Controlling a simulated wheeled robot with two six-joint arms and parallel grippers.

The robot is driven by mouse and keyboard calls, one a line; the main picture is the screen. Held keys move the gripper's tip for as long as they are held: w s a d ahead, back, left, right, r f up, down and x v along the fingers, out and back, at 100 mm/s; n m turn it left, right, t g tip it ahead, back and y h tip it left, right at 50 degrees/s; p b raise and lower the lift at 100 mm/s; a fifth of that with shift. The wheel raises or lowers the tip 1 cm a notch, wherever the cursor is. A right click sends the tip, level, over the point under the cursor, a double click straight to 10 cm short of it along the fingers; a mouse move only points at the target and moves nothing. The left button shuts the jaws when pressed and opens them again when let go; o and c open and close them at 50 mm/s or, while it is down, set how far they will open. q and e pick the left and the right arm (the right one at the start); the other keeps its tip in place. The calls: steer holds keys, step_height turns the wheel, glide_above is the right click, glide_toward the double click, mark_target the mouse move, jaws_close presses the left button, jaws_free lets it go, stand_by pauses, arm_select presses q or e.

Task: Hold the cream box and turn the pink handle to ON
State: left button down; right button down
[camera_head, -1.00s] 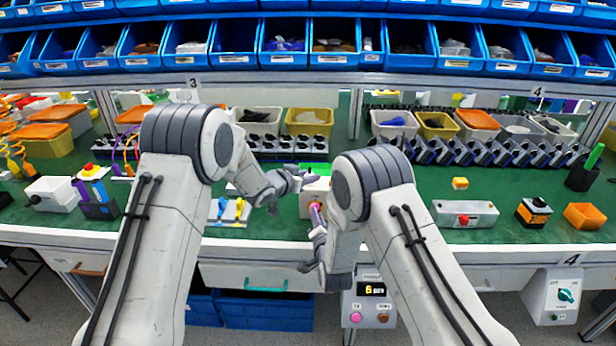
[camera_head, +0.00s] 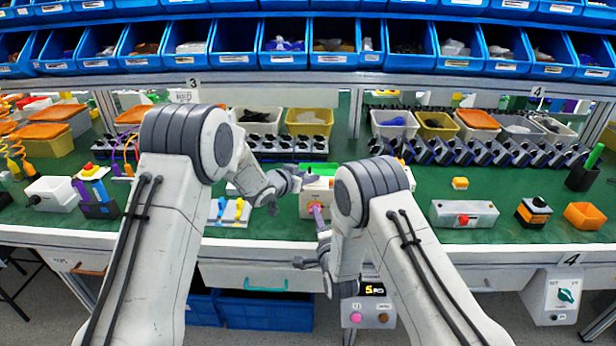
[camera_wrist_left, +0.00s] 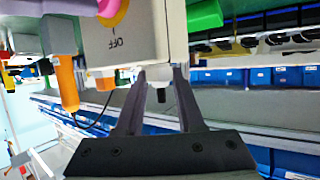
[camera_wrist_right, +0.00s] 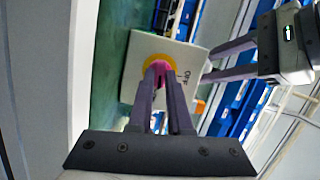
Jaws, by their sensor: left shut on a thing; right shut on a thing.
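The cream box (camera_head: 307,205) stands near the front edge of the green bench. It has a yellow round dial plate (camera_wrist_left: 117,14) with OFF lettering. The pink handle (camera_head: 316,212) sits on that plate; it also shows in the right wrist view (camera_wrist_right: 158,70). My right gripper (camera_wrist_right: 161,82) is shut on the pink handle, one finger on each side, in front of the box. The fingers partly hide the handle. An ON mark is not readable.
A white panel with yellow and blue pieces (camera_head: 229,212) lies left of the box. A metal box with a red button (camera_head: 464,214) stands to the right. A control unit with a lit display (camera_head: 370,305) hangs below the bench edge.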

steer(key=shift+a+r+m+t, duration=0.1)
steer(key=shift+m+t, duration=0.2)
steer(key=shift+m, duration=0.5)
steer(key=c, duration=0.8)
jaws_free()
steer(key=shift+r, duration=0.1)
steer(key=shift+c, duration=0.2)
steer(key=shift+a+v, duration=0.2)
steer(key=shift+v, duration=0.6)
steer(key=shift+a+v, duration=0.2)
steer(key=shift+v, duration=0.6)
steer(key=shift+a+v, duration=0.15)
steer(key=shift+v, duration=0.7)
steer(key=shift+s, duration=0.1)
arm_select(q)
steer(key=shift+c, duration=2.2)
jaws_free()
